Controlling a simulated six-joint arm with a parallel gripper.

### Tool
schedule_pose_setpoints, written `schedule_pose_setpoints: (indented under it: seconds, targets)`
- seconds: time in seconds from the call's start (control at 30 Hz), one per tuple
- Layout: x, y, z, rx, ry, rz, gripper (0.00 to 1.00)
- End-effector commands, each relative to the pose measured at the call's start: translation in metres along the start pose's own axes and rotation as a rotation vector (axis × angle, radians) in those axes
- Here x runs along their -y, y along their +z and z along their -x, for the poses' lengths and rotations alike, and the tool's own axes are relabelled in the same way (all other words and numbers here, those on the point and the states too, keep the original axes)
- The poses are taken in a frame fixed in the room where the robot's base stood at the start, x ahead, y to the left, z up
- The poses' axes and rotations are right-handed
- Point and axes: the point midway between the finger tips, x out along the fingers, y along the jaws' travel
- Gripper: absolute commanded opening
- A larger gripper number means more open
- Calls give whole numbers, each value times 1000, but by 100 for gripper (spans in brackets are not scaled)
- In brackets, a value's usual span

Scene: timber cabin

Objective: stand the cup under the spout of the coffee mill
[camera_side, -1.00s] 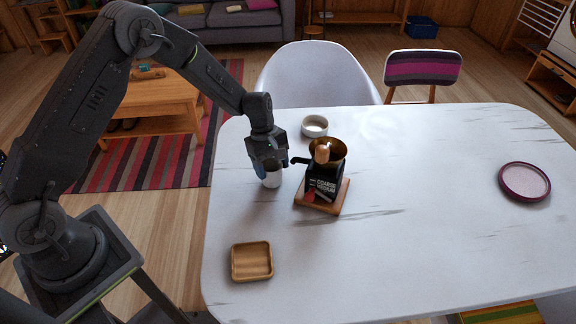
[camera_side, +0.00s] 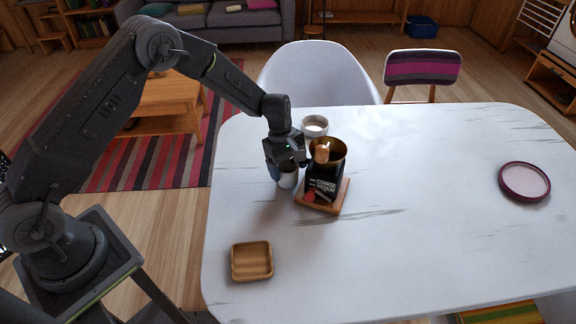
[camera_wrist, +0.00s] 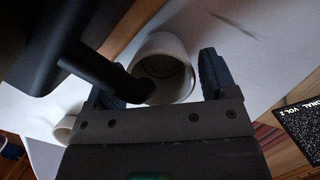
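The white cup (camera_side: 288,179) is at the left side of the coffee mill (camera_side: 324,178), which has a black body, a brass hopper and a wooden base. My gripper (camera_side: 286,168) is around the cup, with a blue finger at its left. In the wrist view the cup (camera_wrist: 165,62) sits between the two fingers, close to both, and looks gripped. The mill's dark spout (camera_wrist: 100,72) reaches over the cup's open mouth there. My gripper hides the spout in the side view. I cannot tell whether the cup's base touches the table.
A small white bowl (camera_side: 315,126) stands behind the mill. A square wooden dish (camera_side: 252,262) is at the table's front left, and a round purple-rimmed dish (camera_side: 525,181) is far right. The white table (camera_side: 430,210) is clear between the mill and that dish.

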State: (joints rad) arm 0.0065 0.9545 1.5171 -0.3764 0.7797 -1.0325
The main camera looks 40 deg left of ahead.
Motion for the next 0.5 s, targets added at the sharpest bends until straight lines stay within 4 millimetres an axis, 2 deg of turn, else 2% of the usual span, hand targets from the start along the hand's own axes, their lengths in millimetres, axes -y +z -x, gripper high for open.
schedule_pose_setpoints:
  seconds: [0.03, 0.1, 0.37, 0.5]
  targets:
    - [0, 0, 0, 0, 0, 0, 83]
    - [0, 0, 0, 0, 0, 0, 90]
    - [0, 0, 2, 0, 0, 0, 90]
    - [0, 0, 14, 0, 2, 0, 90]
